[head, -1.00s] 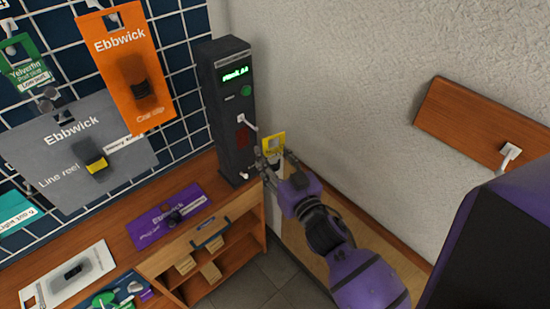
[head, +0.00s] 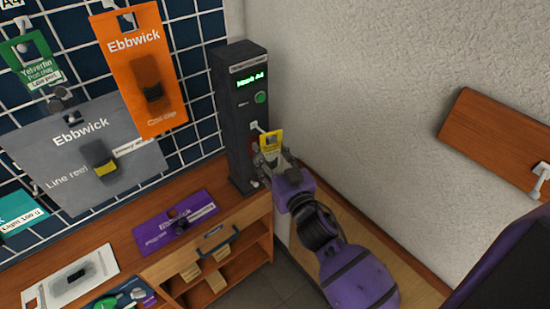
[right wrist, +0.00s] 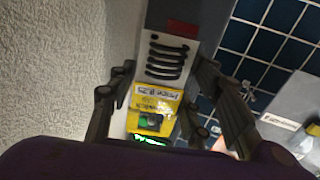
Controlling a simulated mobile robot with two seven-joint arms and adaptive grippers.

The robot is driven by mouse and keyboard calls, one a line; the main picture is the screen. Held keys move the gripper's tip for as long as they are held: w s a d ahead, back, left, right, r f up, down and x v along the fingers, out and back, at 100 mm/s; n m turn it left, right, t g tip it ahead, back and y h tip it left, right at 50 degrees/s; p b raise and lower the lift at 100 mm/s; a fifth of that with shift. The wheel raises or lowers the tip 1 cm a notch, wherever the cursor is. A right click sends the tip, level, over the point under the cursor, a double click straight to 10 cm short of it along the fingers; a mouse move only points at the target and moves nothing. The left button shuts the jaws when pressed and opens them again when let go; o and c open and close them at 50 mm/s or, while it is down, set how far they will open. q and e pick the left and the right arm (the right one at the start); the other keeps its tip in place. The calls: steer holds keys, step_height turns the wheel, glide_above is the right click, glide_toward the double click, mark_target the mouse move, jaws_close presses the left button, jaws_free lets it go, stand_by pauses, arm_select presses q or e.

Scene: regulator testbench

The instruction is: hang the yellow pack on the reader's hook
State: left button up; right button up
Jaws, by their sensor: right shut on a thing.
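The reader (head: 236,150) is a dark upright column at the wooden bench's far corner, with a green-lit display, a green button and a small pale hook (head: 256,127). My right gripper (head: 270,155) is shut on the yellow pack (head: 271,138) and holds it upright in front of the reader. The pack's upper edge is by the hook's tip; I cannot tell whether the hook passes through the pack's hole. In the right wrist view the yellow pack (right wrist: 153,112) sits between my fingers, before the reader's face (right wrist: 168,60). My left gripper is not in view.
A blue grid wall (head: 190,60) on the left carries an orange pack (head: 140,50), a grey pack (head: 60,150) and green packs. A purple pack (head: 165,225) lies on the bench. A rough white wall (head: 360,80) is close on the right, with a wooden hook board (head: 490,135).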

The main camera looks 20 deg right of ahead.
steer(key=shift+w+a, duration=0.25)
steer(key=shift+w, duration=0.55)
steer(key=shift+w+a+f, duration=0.25)
steer(key=shift+w+f, duration=0.1)
steer(key=shift+w, duration=0.25)
